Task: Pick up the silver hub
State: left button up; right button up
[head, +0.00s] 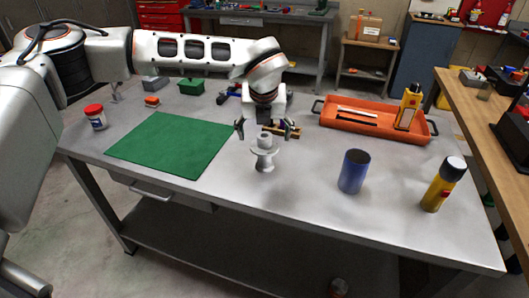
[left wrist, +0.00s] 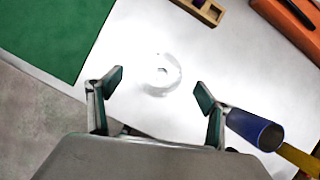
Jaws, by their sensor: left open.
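The silver hub (head: 264,157) stands upright on the grey metal table, near the middle of its front half. It has a wide flange and a narrower neck. My left gripper (head: 265,130) is open and empty, above and slightly behind the hub in the head view. In the left wrist view its fingertips (left wrist: 158,83) are spread on either side of the hub, apart from it. My right gripper is not in view.
A blue cup (head: 354,171) stands right of the hub, with a yellow bottle (head: 443,184) farther right. A green mat (head: 172,144) lies left. An orange tray (head: 372,123) is at the back right.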

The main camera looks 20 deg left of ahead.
aim_at(265, 151)
pick_arm(q)
jog(key=shift+x, duration=1.95)
jog(key=c, duration=1.5)
jog(key=shift+o, duration=0.2)
jog(key=shift+r, duration=0.15)
